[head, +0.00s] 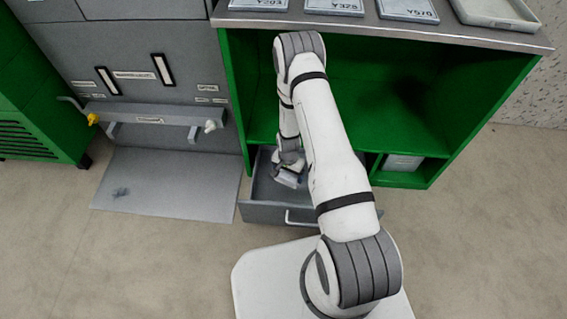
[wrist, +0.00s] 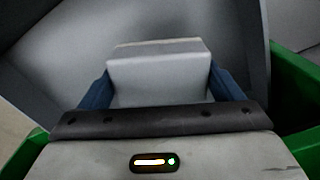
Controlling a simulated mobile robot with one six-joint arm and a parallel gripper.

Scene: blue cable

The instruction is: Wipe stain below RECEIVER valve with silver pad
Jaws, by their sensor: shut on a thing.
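A silver-grey pad (wrist: 158,78) sits between the two blue fingers of my gripper (wrist: 160,90) in the wrist view. My gripper (head: 288,178) is shut on the pad. In the head view it is down inside the open grey drawer (head: 262,212), and my arm hides part of it. A dark stain (head: 120,191) lies on the grey floor sheet (head: 185,190), towards its left side. Above the sheet is a grey ledge with a yellow valve (head: 93,118) at its left end and a white valve (head: 210,126) at its right end. Their labels are too small to read.
The drawer walls stand close around my gripper. A green cabinet (head: 232,95) with a grey worktop (head: 360,24) rises behind; several grey plates and a tray (head: 495,12) lie on top. A green vented unit (head: 40,140) stands at the left. The floor in front is clear.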

